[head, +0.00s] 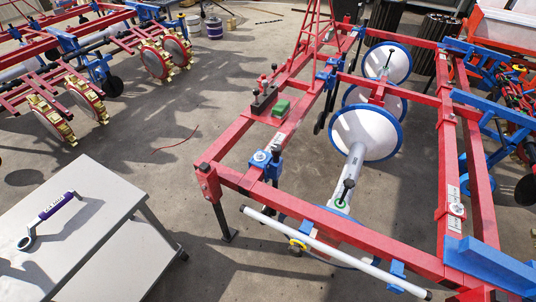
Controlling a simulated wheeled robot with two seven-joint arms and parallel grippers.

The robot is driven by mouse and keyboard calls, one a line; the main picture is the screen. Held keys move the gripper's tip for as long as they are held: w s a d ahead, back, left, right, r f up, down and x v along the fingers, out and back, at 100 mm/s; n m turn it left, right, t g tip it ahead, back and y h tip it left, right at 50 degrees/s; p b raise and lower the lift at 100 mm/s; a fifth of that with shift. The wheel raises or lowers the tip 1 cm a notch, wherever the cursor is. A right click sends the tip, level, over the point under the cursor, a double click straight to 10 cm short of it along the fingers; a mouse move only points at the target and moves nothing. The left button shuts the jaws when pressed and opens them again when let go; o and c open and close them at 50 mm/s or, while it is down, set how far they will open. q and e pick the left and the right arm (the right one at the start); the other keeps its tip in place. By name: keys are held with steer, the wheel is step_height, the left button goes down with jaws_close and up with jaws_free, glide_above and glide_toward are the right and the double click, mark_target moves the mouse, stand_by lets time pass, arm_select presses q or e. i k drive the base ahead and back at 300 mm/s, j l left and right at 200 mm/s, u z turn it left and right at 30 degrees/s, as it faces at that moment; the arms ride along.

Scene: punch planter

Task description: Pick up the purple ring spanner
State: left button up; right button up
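The purple ring spanner (55,206) lies on top of a light grey table (95,235) at the lower left of the head view. Its handle is purple with a pale label. A grey ring end points to the lower left and a small metal end to the upper right. Nothing is touching it except the table top. Neither of my grippers shows in the head view.
A large red frame (375,240) with blue brackets and white discs (365,132) stands to the right of the table. Another red machine with toothed wheels (157,62) is at the upper left. Bare concrete floor (150,130) lies between them. A red wire (178,143) lies on it.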

mark_target(48, 212)
steer(key=u, duration=2.05)
steer(key=i+j+z, duration=0.6)
steer(key=k+l, duration=0.05)
